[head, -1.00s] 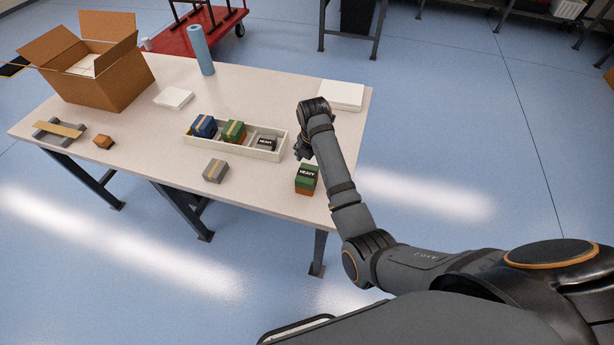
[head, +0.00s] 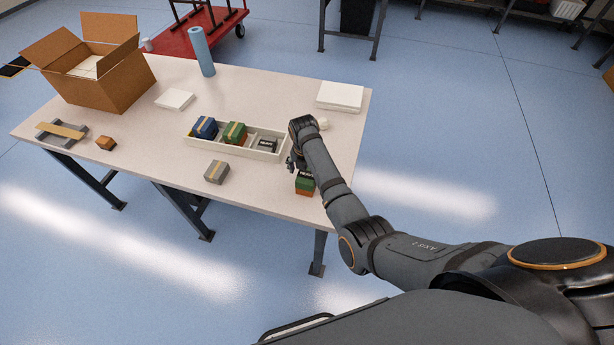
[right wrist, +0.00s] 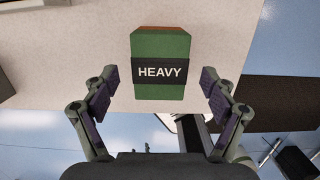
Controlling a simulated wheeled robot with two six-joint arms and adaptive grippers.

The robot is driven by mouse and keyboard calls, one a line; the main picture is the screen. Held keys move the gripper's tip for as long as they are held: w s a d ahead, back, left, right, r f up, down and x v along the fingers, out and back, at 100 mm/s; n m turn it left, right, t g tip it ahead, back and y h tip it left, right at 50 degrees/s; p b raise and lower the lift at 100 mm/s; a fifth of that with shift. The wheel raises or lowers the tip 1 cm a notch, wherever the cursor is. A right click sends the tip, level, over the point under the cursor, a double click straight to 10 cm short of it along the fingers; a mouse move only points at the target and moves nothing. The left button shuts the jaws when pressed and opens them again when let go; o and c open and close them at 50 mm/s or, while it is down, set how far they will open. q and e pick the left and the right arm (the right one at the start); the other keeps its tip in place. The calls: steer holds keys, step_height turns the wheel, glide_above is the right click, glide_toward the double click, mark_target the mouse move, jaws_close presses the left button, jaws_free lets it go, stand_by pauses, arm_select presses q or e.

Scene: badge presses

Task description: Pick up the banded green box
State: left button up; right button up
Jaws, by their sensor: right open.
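The green box with a black band reading HEAVY (head: 305,187) is near the table's front right edge, with an orange part under its green top. I cannot tell if that part is a separate box. It also shows in the right wrist view (right wrist: 160,55). My right gripper (head: 294,163) is open, just above and behind this box in the head view. In the right wrist view its fingers (right wrist: 159,78) stand apart on either side of the box's near end, apart from it. Another green box, with a tan strip (head: 235,132), sits in the white tray. My left gripper is not in view.
The white divided tray (head: 205,146) also holds a blue box (head: 204,127) and a grey box with a dark band (head: 267,145). A grey box (head: 216,171) stands in front of it. An open carton (head: 118,91) and a blue roll (head: 202,52) are farther left.

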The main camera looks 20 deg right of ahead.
steer(key=shift+w+d+f, duration=0.1)
steer(key=shift+w+f, duration=0.1)
steer(key=shift+f, duration=1)
steer(key=shift+r, duration=0.1)
steer(key=c, duration=1.6)
steer(key=shift+o, duration=0.2)
